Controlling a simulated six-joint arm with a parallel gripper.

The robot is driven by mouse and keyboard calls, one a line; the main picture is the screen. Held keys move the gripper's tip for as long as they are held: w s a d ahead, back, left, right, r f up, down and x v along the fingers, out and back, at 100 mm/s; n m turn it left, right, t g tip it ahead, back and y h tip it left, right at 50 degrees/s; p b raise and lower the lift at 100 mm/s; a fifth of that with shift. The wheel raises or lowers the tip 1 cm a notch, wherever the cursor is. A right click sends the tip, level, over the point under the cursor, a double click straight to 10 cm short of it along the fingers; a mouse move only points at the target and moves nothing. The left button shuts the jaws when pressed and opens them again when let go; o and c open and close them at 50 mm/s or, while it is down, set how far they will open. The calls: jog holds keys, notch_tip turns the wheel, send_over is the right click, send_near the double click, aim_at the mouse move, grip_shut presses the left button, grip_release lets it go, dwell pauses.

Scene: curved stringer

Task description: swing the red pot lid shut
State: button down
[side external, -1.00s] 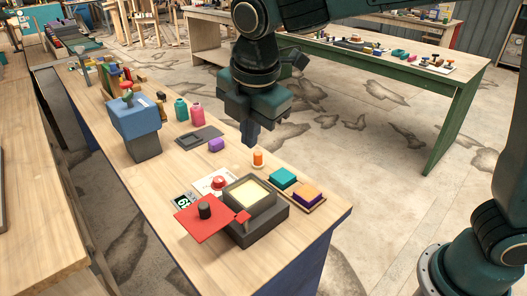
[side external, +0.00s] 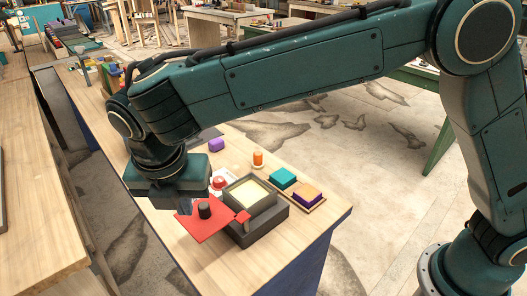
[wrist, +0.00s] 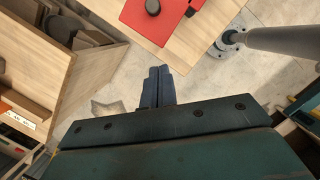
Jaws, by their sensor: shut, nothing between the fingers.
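The red lid (side external: 208,229) is a flat plate with a dark round knob (side external: 204,210). It sticks out to the left of the dark square pot (side external: 264,222), joined by a red piece at the pot's left side. The pot's top is uncovered and shows a cream filling (side external: 250,192). In the wrist view the lid (wrist: 160,30) is cut off at the top edge. My gripper (wrist: 157,78) is shut and empty, with its fingertips just below the lid there. In the side view it is at the lid's left; contact cannot be told.
A red button (side external: 219,183) is behind the lid, partly hidden. An orange peg (side external: 257,158), a teal block (side external: 283,178) and a purple and orange block (side external: 307,195) stand near the pot. The bench's left edge is close to my gripper.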

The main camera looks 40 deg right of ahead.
send_near(203, 223)
jog(key=f, duration=0.1)
jog(key=s+a+f, duration=0.1)
jog(key=f, duration=0.1)
jog(key=s+a+f, duration=0.1)
jog(key=f, duration=0.1)
jog(key=shift+w+d, duration=1)
jog(key=shift+w, duration=0.05)
jog(key=shift+w+d, duration=0.35)
jog(key=shift+w, duration=0.05)
